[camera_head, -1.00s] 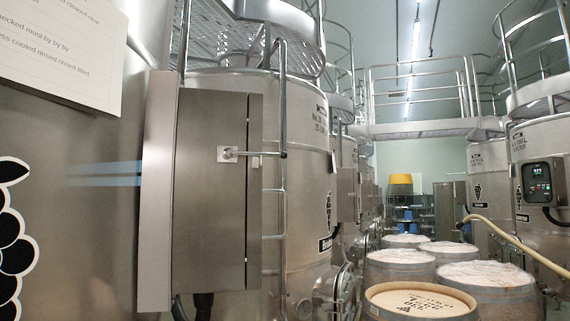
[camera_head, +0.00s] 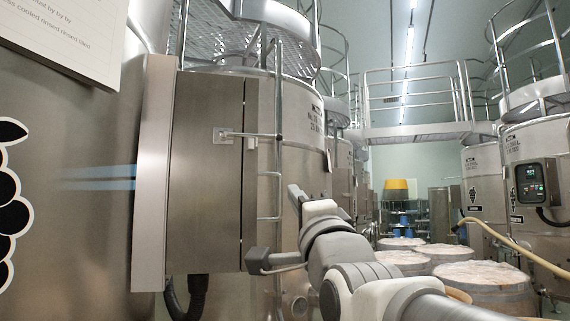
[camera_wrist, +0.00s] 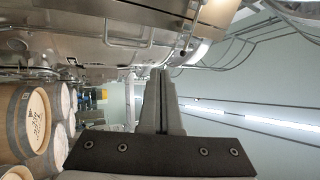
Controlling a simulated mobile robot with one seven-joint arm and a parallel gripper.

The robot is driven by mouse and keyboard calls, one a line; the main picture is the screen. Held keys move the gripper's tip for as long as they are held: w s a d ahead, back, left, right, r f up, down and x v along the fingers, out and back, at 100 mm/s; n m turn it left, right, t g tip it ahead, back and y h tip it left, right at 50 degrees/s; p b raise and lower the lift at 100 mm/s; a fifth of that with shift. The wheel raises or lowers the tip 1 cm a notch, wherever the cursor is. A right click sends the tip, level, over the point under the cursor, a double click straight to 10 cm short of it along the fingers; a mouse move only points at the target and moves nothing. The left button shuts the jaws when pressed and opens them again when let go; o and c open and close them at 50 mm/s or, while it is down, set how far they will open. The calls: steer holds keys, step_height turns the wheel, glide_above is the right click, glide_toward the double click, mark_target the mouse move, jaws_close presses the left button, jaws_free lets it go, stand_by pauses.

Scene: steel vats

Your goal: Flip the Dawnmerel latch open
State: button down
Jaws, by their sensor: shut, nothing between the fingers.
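A steel cabinet (camera_head: 208,190) stands on the left in the head view, its front door closed. I cannot pick out the latch in the wrist view.
A ladder rail (camera_head: 279,90) stands close behind the bar's right end. Steel vats line both sides. Barrels (camera_head: 470,275) fill the lower right, and they show at left in the wrist view (camera_wrist: 38,120). A hose (camera_head: 515,245) hangs at right.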

mark_target(271, 136)
steer(key=r, duration=0.1)
steer(key=r+m+t, duration=0.1)
steer(key=a+r, duration=0.1)
steer(key=shift+s+r+m+t+y, duration=0.2)
steer(key=shift+s+m+t+y, duration=0.1)
steer(key=shift+s+y, duration=0.1)
steer(key=p+x, duration=0.4)
steer(key=x, duration=1)
steer(key=shift+r+p, duration=0.1)
steer(key=shift+p, duration=0.2)
